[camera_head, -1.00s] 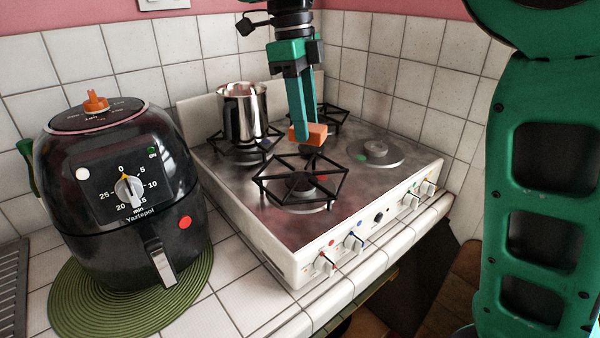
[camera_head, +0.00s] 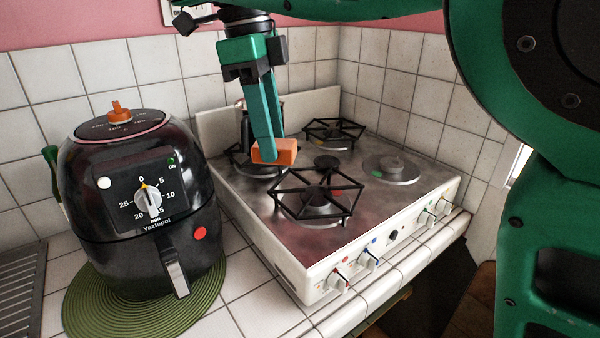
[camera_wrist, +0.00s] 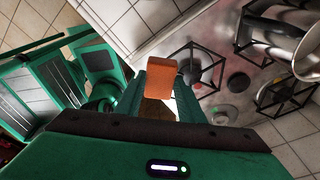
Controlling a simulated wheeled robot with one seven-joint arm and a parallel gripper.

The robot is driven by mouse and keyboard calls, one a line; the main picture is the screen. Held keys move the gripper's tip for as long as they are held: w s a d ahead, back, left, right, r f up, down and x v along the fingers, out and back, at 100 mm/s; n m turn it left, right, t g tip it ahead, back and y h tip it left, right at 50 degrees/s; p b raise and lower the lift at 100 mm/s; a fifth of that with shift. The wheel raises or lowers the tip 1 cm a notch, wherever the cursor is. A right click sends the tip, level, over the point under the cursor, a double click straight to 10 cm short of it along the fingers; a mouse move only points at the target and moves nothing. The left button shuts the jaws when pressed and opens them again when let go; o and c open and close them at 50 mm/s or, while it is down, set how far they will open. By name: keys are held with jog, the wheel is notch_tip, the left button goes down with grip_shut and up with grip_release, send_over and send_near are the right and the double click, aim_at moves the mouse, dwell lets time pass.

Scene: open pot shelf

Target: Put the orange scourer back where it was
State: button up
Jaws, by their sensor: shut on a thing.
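The orange scourer (camera_head: 276,152) is a small block held between the fingertips of my gripper (camera_head: 265,150). It hangs above the stove (camera_head: 262,205), near the front-left burner grate and in front of the metal pot, which my gripper mostly hides in the head view. In the wrist view the scourer (camera_wrist: 161,74) sits at the tips of my gripper (camera_wrist: 160,90), with the stove beyond it to the right. My gripper points down and is shut on the scourer. I cannot see a marked resting place for the scourer.
A black air fryer (camera_head: 140,200) with an orange knob on top stands on a green round mat (camera_head: 85,305) left of the stove. The metal pot (camera_wrist: 280,35) shows at the upper right of the wrist view. Black grates (camera_head: 318,195) rise above the stove top. Tiled walls close the back.

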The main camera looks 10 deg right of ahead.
jog(key=shift+w+d+f, duration=1.25)
jog(key=shift+d+f, duration=0.2)
jog(key=shift+f, duration=0.35)
jog(key=shift+w+d+f, duration=1.25)
jog(key=shift+d+f, duration=0.15)
jog(key=shift+f, duration=0.4)
jog(key=shift+w+d+f, duration=1.25)
jog(key=shift+d+f, duration=0.2)
jog(key=shift+f, duration=0.35)
jog(key=shift+f, duration=0.3)
jog(key=o, duration=1)
jog(key=shift+r, duration=0.1)
jog(key=shift+w+a+r, duration=0.1)
jog(key=shift+a+r, duration=0.2)
jog(key=shift+r, duration=1.75)
jog(key=shift+w+a+r, duration=0.15)
jog(key=shift+a+r, duration=0.15)
jog(key=shift+r, duration=1.7)
jog(key=shift+w+a+r, duration=0.1)
jog(key=shift+a+r, duration=0.2)
jog(key=shift+r, duration=1.75)
jog(key=shift+d, duration=0.1)
